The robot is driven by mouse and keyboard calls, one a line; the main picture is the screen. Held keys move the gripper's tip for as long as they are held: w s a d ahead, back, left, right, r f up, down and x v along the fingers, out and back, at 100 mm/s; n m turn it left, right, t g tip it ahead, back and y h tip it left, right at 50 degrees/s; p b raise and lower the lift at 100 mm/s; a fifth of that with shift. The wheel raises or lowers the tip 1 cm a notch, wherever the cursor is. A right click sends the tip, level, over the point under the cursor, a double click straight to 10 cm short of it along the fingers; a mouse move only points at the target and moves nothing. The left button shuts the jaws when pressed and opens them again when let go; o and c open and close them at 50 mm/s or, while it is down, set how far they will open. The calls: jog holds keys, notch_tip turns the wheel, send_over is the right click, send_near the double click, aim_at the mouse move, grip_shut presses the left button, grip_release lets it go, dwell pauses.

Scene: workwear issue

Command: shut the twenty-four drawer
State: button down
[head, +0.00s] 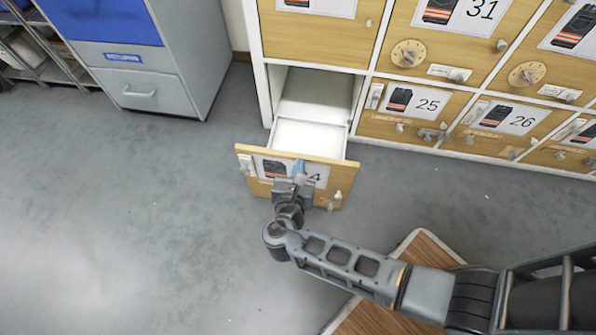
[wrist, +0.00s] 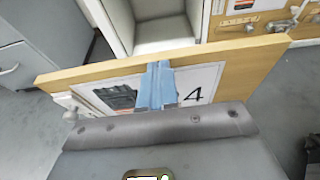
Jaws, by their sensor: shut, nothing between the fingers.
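The twenty-four drawer (head: 257,187) is pulled well out of the bottom row of the cabinet, at its left end. Its wooden front carries a white label with a picture and a number, of which only the 4 shows; my gripper hides the rest. The drawer's white inside (head: 308,135) looks empty. My gripper (head: 299,170) is at the outer face of the drawer front, near its middle. In the wrist view its blue fingertips (wrist: 157,88) are together with nothing between them, in front of the label. I cannot tell whether they touch the front.
Shut wooden drawers labelled 25 (head: 412,107) and 26 (head: 507,120) are to the right, with knobs and dials on drawers above. A grey-and-blue cabinet (head: 150,92) stands at the upper left. A wood-topped piece (head: 372,318) is at the lower middle. The left floor is clear.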

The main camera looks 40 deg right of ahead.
jog(key=w+d+b, duration=0.2)
jog(key=w+d, duration=0.7)
jog(key=d, duration=0.3)
jog(key=w+d+b, duration=0.3)
jog(key=w+d, duration=0.5)
jog(key=d, duration=0.4)
jog(key=shift+w+d, duration=0.15)
jog(key=shift+w, duration=0.2)
jog(key=shift+s, duration=0.1)
